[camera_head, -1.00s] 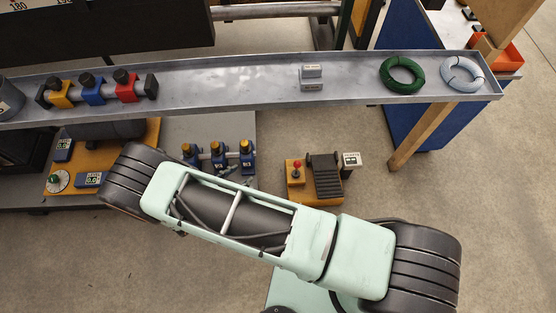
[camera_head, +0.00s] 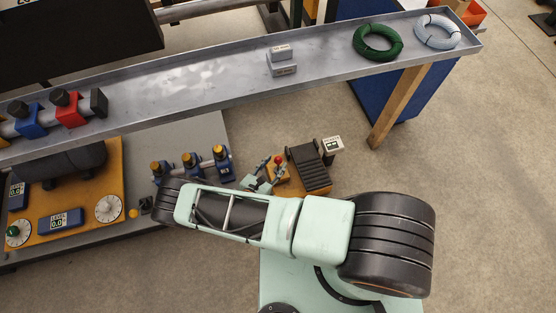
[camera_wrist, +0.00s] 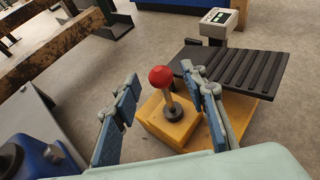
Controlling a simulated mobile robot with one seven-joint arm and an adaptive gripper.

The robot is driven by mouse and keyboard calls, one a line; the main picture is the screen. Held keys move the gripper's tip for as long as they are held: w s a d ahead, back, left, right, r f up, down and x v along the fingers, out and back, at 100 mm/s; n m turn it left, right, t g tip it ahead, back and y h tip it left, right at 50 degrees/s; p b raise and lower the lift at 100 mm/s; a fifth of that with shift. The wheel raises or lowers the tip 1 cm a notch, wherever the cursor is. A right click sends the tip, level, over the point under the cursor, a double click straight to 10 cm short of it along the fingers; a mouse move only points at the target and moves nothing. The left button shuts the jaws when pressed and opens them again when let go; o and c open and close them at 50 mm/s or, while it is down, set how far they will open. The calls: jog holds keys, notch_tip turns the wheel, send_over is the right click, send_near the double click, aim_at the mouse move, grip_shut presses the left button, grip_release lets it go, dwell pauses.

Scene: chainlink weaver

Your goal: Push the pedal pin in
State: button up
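The pedal pin has a red ball knob on a short metal stem with a dark collar (camera_wrist: 161,77). It stands upright in a yellow block (camera_wrist: 165,130) beside the black ribbed pedal (camera_wrist: 235,68). In the head view the red knob (camera_head: 278,160) shows just beyond my gripper (camera_head: 262,176). In the wrist view my gripper (camera_wrist: 159,82) is open, with one blue-padded finger on each side of the pin. The right finger looks close to the stem; I cannot tell if it touches. Nothing is held.
A small display box (camera_head: 332,145) stands behind the pedal. Blue clamps with yellow tops (camera_head: 190,160) stand left of the gripper. A long metal tray (camera_head: 205,84) with green (camera_head: 377,42) and white coils (camera_head: 438,31) runs above. Open floor lies to the right.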

aim_at(277, 161)
jog(key=shift+b+x, duration=0.3)
jog(key=shift+x, duration=1.65)
grip_shut()
